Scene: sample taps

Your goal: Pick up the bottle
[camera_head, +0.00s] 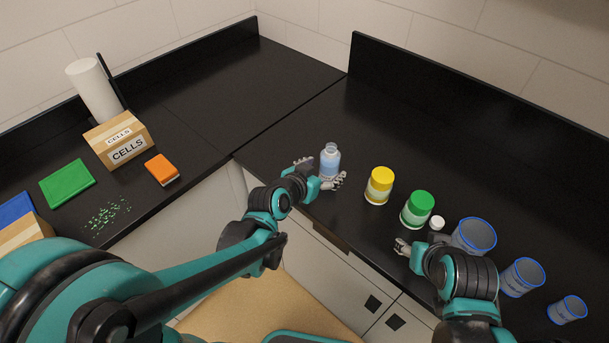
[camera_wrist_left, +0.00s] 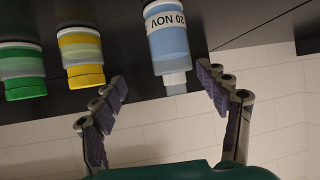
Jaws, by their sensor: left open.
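The bottle (camera_head: 330,160) is pale blue with a clear narrow top and stands upright on the black counter. In the left wrist view the bottle (camera_wrist_left: 168,42) appears upside down, with a "20 NOV" label. My left gripper (camera_head: 322,173) is open at the bottle, one finger on each side of it. In the left wrist view both padded fingers (camera_wrist_left: 162,80) are spread, with a gap on each side of the bottle's top. My right gripper (camera_head: 402,247) is near the counter's front edge, partly hidden by its own wrist.
Right of the bottle stand a yellow-lidded jar (camera_head: 379,185), a green-lidded jar (camera_head: 417,210), a small white cap (camera_head: 437,222) and several blue-rimmed containers (camera_head: 522,277). A "CELLS" box (camera_head: 120,139) and an orange box (camera_head: 162,170) sit on the left counter. The counter behind the bottle is clear.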

